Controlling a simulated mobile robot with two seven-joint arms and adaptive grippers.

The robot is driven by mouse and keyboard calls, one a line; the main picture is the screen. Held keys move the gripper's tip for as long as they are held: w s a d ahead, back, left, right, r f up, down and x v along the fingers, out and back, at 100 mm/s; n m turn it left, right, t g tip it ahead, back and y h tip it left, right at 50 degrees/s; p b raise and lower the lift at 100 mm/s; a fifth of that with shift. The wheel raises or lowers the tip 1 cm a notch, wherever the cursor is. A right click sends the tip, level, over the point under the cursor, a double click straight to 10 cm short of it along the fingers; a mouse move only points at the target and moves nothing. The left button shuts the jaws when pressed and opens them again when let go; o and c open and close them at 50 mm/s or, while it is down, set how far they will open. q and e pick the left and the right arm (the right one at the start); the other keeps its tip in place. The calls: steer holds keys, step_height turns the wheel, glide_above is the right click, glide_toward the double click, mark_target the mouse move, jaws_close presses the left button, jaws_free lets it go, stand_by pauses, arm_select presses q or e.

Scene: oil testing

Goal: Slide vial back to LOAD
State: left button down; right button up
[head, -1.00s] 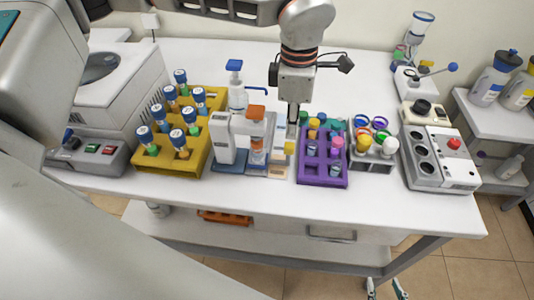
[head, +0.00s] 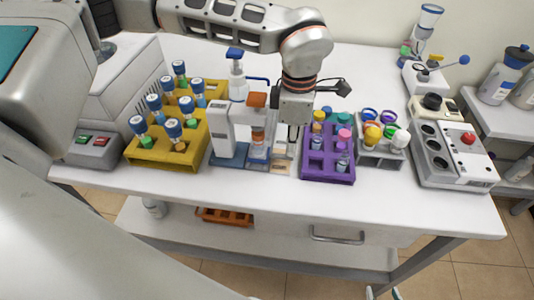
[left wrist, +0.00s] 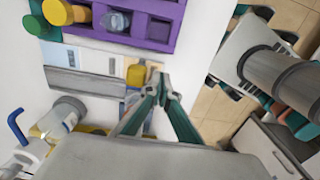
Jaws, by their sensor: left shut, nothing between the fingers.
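A white and blue tester (head: 221,135) stands between the yellow rack and the purple rack. A vial with an orange-brown band (head: 258,138) stands upright in it, under the orange-topped head (head: 257,101). A pale slide strip (head: 281,160) lies at its right. My left gripper (head: 291,150) points down at this strip, right of the vial, fingers shut and empty. In the left wrist view its fingertips (left wrist: 161,80) are beside a yellow knob (left wrist: 136,75) at the end of the strip; I cannot tell if they touch. My right gripper is not in view.
A purple rack (head: 329,177) with vials stands close on the right of my left gripper. A yellow rack (head: 165,160) of blue-capped tubes is on the left. A pump bottle (head: 236,83) stands behind. The table's front strip is clear.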

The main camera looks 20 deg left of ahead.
arm_select(q)
steer(key=shift+f, duration=0.1)
stand_by(0.3)
steer(key=shift+w+a, duration=0.2)
steer(key=shift+w, duration=0.6)
steer(key=shift+w+a, duration=0.25)
steer(key=shift+w, duration=0.5)
steer(key=shift+w+a, duration=0.2)
steer(key=shift+w, duration=0.6)
steer(key=shift+w+a, duration=0.15)
steer(key=shift+w, duration=0.35)
steer(key=shift+w+a, duration=0.15)
steer(key=shift+w, duration=0.35)
steer(key=shift+w+a+p, duration=0.2)
steer(key=shift+w+p, duration=0.1)
steer(key=shift+w, duration=0.3)
steer(key=shift+w+a+p, duration=0.15)
steer(key=shift+w+p, duration=0.1)
steer(key=shift+w, duration=0.35)
steer(key=shift+s+d+p, duration=0.1)
steer(key=shift+s+p, duration=0.2)
steer(key=shift+s, duration=0.05)
